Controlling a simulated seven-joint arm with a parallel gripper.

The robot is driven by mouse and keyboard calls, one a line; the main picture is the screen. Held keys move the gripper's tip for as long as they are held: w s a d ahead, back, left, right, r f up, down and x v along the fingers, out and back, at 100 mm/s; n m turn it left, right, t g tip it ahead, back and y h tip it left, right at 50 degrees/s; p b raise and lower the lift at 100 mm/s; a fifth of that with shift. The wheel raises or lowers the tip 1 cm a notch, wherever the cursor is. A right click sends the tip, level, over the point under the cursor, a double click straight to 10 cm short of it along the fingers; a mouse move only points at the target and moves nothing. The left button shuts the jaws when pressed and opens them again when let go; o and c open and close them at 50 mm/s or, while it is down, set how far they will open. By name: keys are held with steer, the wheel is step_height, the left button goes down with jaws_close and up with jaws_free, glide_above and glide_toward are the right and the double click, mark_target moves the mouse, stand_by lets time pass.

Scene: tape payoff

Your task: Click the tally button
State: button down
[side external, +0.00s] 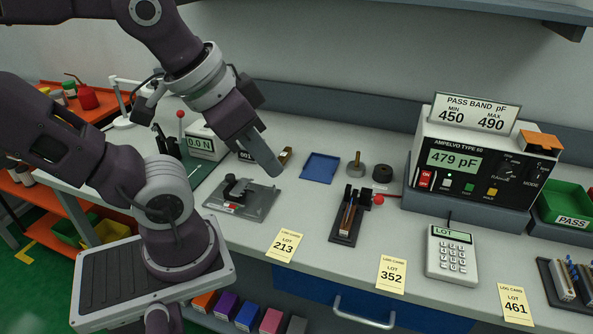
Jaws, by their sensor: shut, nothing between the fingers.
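A small tally counter (246,155) with a display reading 001 stands on the bench, mostly hidden behind my gripper. A brass-coloured part (286,155) shows just right of my fingers; I cannot tell whether it belongs to the counter. The tally button itself cannot be made out. My gripper (274,170) is shut and empty, pointing down and to the right, its fingertips in front of the counter in this view. Whether the fingertips touch anything cannot be told.
A grey plate fixture with a black clamp (240,190) lies just in front of my gripper. A blue tray (321,167) is to the right, then a meter (462,160) reading 479 pF. A force gauge (203,143) reading 0.0 N stands left. The bench front has lot cards (285,246).

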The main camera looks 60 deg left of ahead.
steer(key=w+a+n+y, duration=0.3)
steer(key=w+a+n, duration=0.25)
steer(key=a, duration=0.45)
steer(key=w+a+n+y, duration=0.2)
steer(key=w+a+n, duration=0.35)
steer(key=a, duration=0.45)
steer(key=s+a+f+n+y, duration=0.1)
steer(key=a+f+n, duration=0.3)
steer(key=a, duration=0.6)
steer(key=s+a+f+n+y, duration=0.1)
steer(key=a+f+n, duration=0.4)
steer(key=a, duration=0.5)
steer(key=shift+s+g+y, duration=0.3)
steer(key=shift+s+y, duration=0.1)
steer(key=shift+s, duration=0.15)
steer(key=shift+f, duration=4.35)
steer(key=shift+f, duration=0.1)
